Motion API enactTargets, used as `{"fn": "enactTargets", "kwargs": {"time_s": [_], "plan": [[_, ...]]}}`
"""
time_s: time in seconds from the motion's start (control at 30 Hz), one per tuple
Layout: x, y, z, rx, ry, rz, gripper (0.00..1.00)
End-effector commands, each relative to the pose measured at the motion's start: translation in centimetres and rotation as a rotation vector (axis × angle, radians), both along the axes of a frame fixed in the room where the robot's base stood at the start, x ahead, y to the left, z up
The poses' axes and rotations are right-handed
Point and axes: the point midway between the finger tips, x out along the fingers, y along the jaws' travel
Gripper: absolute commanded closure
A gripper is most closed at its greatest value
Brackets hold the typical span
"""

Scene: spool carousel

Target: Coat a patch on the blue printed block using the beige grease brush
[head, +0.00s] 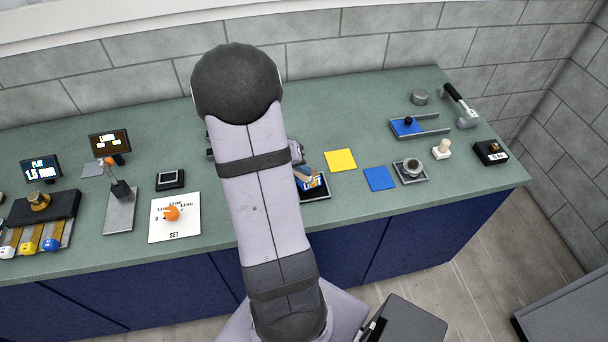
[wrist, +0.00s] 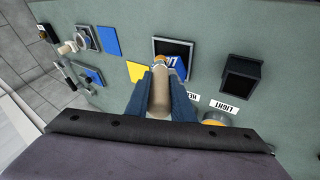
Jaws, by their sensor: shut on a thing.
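My gripper (wrist: 161,80) is shut on the beige grease brush (wrist: 160,98), with a blue finger on each side of its handle. In the head view the gripper (head: 297,153) shows just right of my arm, and the brush (head: 305,173) points down toward the block. The brush's tip lies over the block in both views. I cannot tell whether it touches, and any coat on the block is too small to make out.
A yellow square (head: 341,160) and a blue square (head: 379,178) lie to the right. Beyond are a small cup on a tray (head: 412,169) and a blue slide fixture (head: 406,127). In the wrist view a dark box (wrist: 240,77) stands right of the tray.

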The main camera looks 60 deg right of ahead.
Motion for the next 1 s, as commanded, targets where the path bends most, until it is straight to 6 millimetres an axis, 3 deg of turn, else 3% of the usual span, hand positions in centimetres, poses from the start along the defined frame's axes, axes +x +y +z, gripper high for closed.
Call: {"fn": "enactTargets", "kwargs": {"time_s": [0.03,0.4,0.53,1.0], "plan": [[1.2,-0.2,1.0,0.0,-0.015,0.014,1.0],[3.9,-1.3,0.6,0.003,-0.009,0.014,1.0],[3.8,-1.1,0.5,0.005,-0.008,0.013,1.0],[-0.5,0.4,-0.1,0.002,-0.008,0.009,1.0]]}}
